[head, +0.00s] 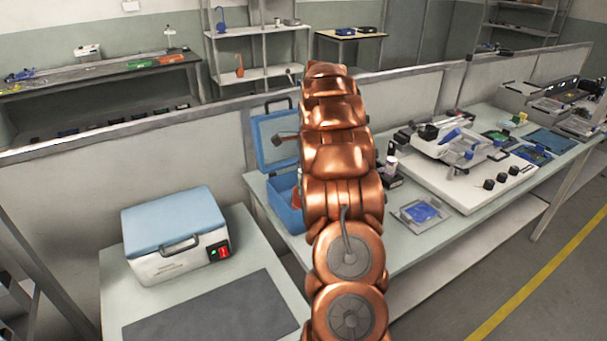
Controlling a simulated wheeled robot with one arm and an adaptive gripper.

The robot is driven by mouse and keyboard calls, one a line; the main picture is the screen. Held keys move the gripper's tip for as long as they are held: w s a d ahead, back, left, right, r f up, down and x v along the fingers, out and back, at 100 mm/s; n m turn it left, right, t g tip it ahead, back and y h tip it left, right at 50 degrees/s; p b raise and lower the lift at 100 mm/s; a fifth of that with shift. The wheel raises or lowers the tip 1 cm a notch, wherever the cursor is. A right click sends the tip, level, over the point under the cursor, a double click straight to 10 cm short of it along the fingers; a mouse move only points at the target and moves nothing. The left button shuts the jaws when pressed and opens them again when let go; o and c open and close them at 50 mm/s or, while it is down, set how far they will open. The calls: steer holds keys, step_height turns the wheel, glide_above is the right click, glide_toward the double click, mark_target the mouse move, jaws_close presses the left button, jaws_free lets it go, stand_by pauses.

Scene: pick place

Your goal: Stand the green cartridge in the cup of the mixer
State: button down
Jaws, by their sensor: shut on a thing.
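My copper arm stands upright in the middle of the head view and hides what is behind it. My gripper is not visible; it appears to be hidden behind the arm. I cannot make out the green cartridge. A small dark device (391,181) with a pale, dark-topped upright piece stands on the long bench just right of my arm. It may be the mixer, but its cup cannot be told apart.
An open blue case (284,201) stands partly behind my arm. A blue-lidded box (175,235) and a dark mat (212,309) lie on the left table. The long bench (415,272) holds a tray with a blue piece (421,212) and a white machine (447,139).

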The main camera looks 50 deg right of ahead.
steer(key=shift+f, duration=0.8)
stand_by(0.4)
steer(key=c, duration=0.6)
jaws_free()
steer(key=shift+c, duration=0.2)
steer(key=c, duration=0.4)
steer(key=shift+o, duration=0.2)
steer(key=shift+r, duration=0.1)
steer(key=shift+r+p, duration=1.45)
steer(key=shift+r, duration=1.95)
